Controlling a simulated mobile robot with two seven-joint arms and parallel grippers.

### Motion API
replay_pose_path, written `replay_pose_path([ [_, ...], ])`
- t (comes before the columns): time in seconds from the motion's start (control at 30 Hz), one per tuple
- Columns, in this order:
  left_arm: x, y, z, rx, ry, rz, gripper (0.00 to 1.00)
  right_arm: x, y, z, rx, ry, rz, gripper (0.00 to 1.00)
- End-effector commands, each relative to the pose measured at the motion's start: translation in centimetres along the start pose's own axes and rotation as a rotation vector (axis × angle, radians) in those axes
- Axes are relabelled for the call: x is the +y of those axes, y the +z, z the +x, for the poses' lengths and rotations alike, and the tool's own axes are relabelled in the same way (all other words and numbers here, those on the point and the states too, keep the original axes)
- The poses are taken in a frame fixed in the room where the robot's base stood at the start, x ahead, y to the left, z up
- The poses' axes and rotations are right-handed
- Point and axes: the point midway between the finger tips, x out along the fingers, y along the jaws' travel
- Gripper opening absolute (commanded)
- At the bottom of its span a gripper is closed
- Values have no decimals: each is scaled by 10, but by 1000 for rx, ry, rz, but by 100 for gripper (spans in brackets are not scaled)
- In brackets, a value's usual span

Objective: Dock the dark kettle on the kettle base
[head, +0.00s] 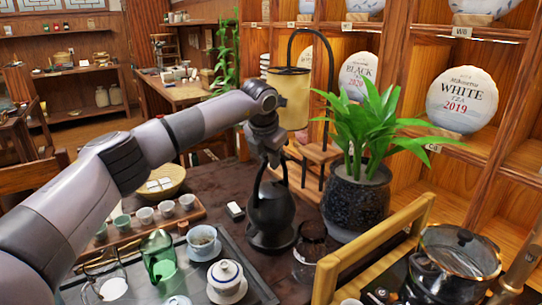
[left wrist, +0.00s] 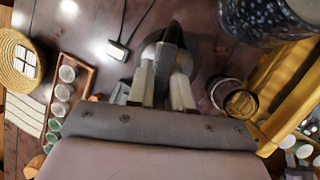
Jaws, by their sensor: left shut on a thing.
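The dark kettle (head: 270,208) is upright near the middle of the dark table, with its tall handle pointing up. My left gripper (head: 268,160) is above it, shut on the handle. In the left wrist view the fingers (left wrist: 165,88) close around the dark handle (left wrist: 169,45). A dark round disc, probably the kettle base (head: 270,243), shows directly under the kettle. The kettle hides most of it, and I cannot tell whether the two touch. My right gripper is not in view.
A small device with a cord (left wrist: 117,50) lies left of the kettle. A potted plant (head: 355,205) and a glass vessel (head: 309,258) stand close on the right. A tea tray (head: 262,292) with a green glass pitcher (head: 158,258) and lidded bowl (head: 227,280) is in front.

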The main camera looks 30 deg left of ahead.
Motion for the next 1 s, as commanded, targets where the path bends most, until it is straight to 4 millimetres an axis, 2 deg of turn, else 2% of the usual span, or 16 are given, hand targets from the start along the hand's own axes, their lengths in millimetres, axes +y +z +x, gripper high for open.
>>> replay_pose_path([
  [0.2, -4, -7, 20, -8, -1, -1, 0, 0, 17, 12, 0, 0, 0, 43],
  [0.4, -6, -11, 31, -8, -1, -1, 0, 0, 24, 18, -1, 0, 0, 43],
  [1.0, -6, -12, 31, -8, -1, 0, 0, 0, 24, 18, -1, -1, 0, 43],
])
